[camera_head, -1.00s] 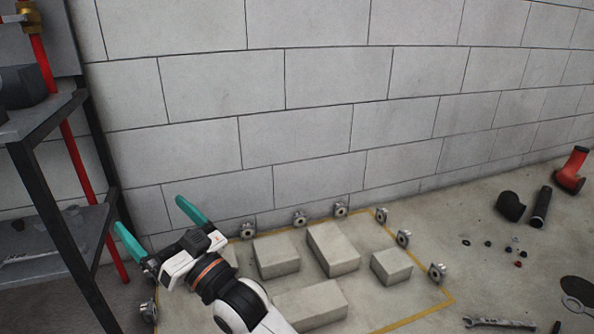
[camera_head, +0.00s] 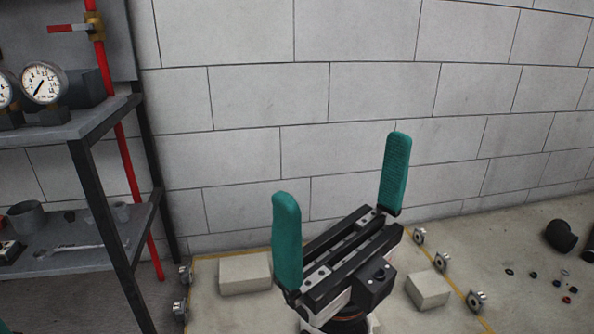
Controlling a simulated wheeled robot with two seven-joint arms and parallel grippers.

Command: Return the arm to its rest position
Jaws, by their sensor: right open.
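My right gripper (camera_head: 341,205) stands in the middle of the camera_head view, close to the camera. Its two teal fingers point up and are wide apart, with nothing between them but the block wall behind. It is open and empty. Its black and white body hides part of the yellow-lined floor area. My left gripper does not show.
A dark metal shelf (camera_head: 75,127) with gauges (camera_head: 43,83) stands at the left, beside a red pipe (camera_head: 127,165). Concrete blocks (camera_head: 244,274) (camera_head: 428,289) and small metal fittings (camera_head: 475,300) lie on the floor. A black elbow (camera_head: 560,236) lies at the right.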

